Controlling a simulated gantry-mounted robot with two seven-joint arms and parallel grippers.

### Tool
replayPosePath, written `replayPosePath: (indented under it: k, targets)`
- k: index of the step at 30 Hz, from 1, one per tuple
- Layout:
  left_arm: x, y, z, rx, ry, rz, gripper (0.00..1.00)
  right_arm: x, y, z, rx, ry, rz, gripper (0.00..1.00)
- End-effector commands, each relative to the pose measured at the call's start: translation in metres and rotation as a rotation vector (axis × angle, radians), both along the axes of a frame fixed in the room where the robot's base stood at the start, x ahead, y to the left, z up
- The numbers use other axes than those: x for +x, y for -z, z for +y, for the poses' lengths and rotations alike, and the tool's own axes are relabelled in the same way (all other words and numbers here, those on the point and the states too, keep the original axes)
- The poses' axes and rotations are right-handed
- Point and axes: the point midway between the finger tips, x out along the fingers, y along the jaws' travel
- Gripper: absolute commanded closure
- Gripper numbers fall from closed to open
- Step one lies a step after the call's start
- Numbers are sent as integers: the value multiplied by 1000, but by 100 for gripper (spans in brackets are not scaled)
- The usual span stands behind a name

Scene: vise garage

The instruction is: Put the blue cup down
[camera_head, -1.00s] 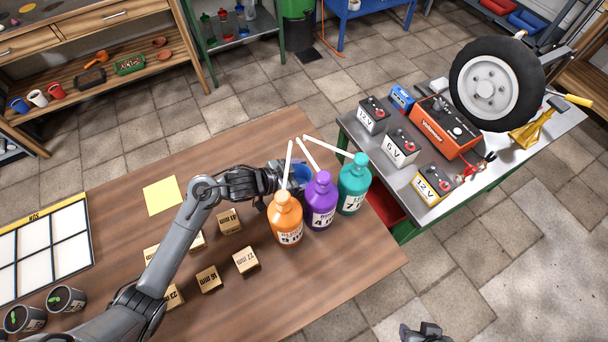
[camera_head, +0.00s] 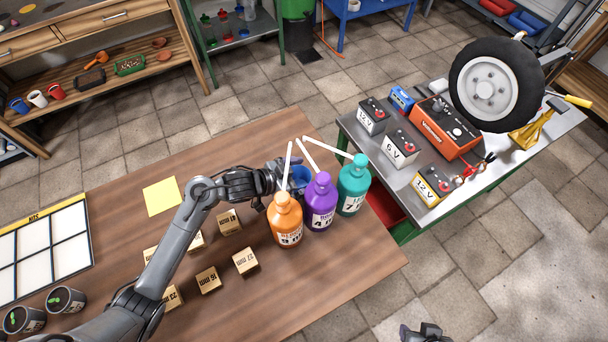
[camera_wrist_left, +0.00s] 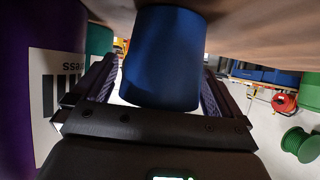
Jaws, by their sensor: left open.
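The blue cup (camera_head: 301,174) is at the far edge of the wooden table (camera_head: 120,200), partly hidden behind the orange and purple bottles. My left gripper (camera_head: 282,176) reaches it from the left. In the left wrist view, the blue cup (camera_wrist_left: 165,58) is between the two fingers of my left gripper (camera_wrist_left: 158,88), which are open on either side of it. The picture is upside down there, and the cup's end meets the brown tabletop. Whether a finger touches the cup is hard to tell. My right gripper (camera_head: 425,331) shows small at the bottom edge, off the table.
Orange (camera_head: 285,222), purple (camera_head: 320,205) and teal (camera_head: 353,188) bottles stand close beside the cup. Several small wooden blocks (camera_head: 229,222) lie under and beside my left arm. A yellow note (camera_head: 161,196) lies at left, with bare tabletop between.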

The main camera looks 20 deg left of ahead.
Motion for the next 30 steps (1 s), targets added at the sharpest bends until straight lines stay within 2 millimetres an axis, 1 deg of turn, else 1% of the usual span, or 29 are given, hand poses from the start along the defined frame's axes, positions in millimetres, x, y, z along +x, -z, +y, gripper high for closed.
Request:
replayPosePath:
  k: [5,12,18,24,30]
  targets:
    - [-18,-13,16,6,0,0,0,0,-5,-1,-2,-1,0,57]
    - [-48,-34,41,4,1,0,0,0,-10,0,-1,-1,0,57]
    - [-67,-47,58,3,1,1,0,0,-12,1,4,2,0,57]
    - [-76,-54,65,2,1,1,0,0,-13,2,8,5,0,57]
    - [-77,-55,66,0,1,1,0,0,-13,2,8,6,-1,57]
